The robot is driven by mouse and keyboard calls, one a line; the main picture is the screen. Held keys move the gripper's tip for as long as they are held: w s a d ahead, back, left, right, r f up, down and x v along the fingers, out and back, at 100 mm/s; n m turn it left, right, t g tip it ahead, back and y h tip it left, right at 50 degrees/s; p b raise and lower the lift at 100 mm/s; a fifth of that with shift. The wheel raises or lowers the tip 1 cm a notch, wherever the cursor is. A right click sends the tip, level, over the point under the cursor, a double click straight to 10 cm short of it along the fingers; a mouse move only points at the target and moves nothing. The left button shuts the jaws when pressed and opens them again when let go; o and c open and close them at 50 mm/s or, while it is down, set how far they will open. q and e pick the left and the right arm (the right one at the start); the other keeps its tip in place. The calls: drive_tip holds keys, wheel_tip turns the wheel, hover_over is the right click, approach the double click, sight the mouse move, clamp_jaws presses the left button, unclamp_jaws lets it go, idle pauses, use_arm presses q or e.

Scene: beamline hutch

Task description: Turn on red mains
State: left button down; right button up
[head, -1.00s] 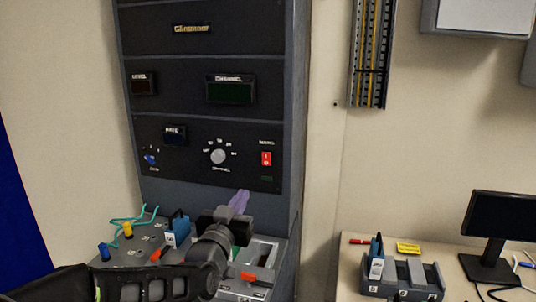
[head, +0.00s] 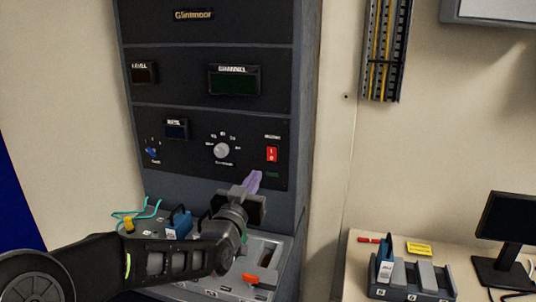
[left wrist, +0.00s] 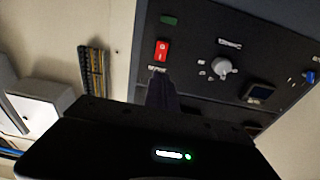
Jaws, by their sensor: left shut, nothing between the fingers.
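The red mains switch (head: 271,154) is a small upright rocker at the right of the cabinet's lower black panel. It also shows in the left wrist view (left wrist: 162,52), just beyond the fingers. The small display below it in the head view is dark green and looks unlit. My left gripper (head: 254,180) is shut and empty, its purple fingertips pointing up a little below and left of the switch, apart from it as far as I can tell. In the left wrist view the fingers (left wrist: 161,92) point toward the switch. My right gripper is not in view.
A grey knob (head: 221,150) and a blue knob (head: 152,152) sit left on the same panel. Below is a sloped console with a blue-handled part (head: 179,224), teal cables and an orange lever (head: 255,279). A desk with a monitor (head: 508,229) stands at right.

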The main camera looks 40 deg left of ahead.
sight(271, 149)
use_arm(q)
drive_tip(key=p+x, duration=0.3)
drive_tip(key=x, duration=0.8)
drive_tip(key=shift+w+r+p, duration=0.1)
drive_tip(key=shift+w+p, duration=0.15)
drive_tip(key=shift+p, duration=0.05)
drive_tip(key=shift+w+a, duration=0.15)
drive_tip(key=shift+w, duration=0.05)
drive_tip(key=shift+w+f+b, duration=0.15)
drive_tip(key=shift+f+b, duration=0.05)
drive_tip(key=shift+b, duration=0.55)
drive_tip(key=shift+r+p, duration=0.2)
drive_tip(key=shift+p, duration=0.15)
